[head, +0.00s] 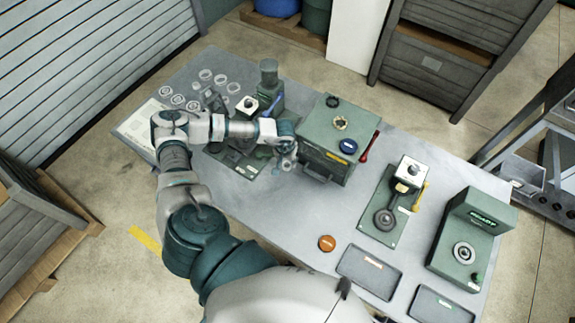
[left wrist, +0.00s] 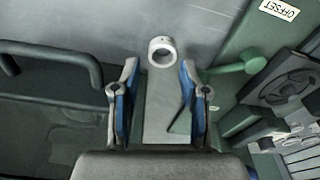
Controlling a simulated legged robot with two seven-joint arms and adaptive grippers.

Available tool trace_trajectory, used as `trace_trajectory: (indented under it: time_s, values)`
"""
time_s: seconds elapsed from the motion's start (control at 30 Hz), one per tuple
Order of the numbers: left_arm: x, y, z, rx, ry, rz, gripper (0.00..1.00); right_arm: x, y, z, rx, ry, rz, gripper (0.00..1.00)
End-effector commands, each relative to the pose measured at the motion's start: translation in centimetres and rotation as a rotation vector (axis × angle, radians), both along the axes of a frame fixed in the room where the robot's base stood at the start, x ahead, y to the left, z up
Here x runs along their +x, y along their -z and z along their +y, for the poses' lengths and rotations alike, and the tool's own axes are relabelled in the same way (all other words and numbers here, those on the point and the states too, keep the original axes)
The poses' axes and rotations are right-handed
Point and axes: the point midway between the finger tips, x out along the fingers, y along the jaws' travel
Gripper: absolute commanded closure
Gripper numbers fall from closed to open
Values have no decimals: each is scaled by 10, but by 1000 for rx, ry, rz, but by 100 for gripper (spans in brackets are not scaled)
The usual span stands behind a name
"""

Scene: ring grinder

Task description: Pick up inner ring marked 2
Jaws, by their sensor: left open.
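My left gripper (head: 286,160) hangs over the table beside the green box-shaped machine. In the left wrist view its blue-lined fingers (left wrist: 159,72) are open and apart. A pale grey ring (left wrist: 162,52) lies on the grey surface just beyond the fingertips, between their lines, with nothing gripped. I cannot read a number on it. Several more rings (head: 206,75) lie in rows at the table's back left; their marks are too small to read. My right gripper is not in view.
The green machine (head: 340,135) stands right of my left gripper, with a red-handled lever (head: 370,146). Other green fixtures (head: 470,240) and dark trays (head: 368,271) occupy the table's right end. An orange-brown disc (head: 327,243) lies near the front edge.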

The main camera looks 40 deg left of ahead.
Motion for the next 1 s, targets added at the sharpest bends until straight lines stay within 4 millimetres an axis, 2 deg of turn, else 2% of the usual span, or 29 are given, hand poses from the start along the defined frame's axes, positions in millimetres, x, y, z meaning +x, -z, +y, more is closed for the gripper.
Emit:
trace_trajectory:
  time_s: [0.1,0.23,0.5,0.53,0.67,0.7,1.0]
  values:
    - [3,17,2,2,0,4,56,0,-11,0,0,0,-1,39]
    - [5,35,2,0,-1,3,56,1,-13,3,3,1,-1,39]
    - [5,40,2,2,-1,2,56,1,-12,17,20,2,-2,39]
    - [5,40,2,2,-1,2,61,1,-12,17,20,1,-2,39]
    - [6,39,2,1,-1,2,94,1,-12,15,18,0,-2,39]
    - [6,39,2,1,-1,2,99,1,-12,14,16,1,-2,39]
    - [6,38,3,1,-1,1,100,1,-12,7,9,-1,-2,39]
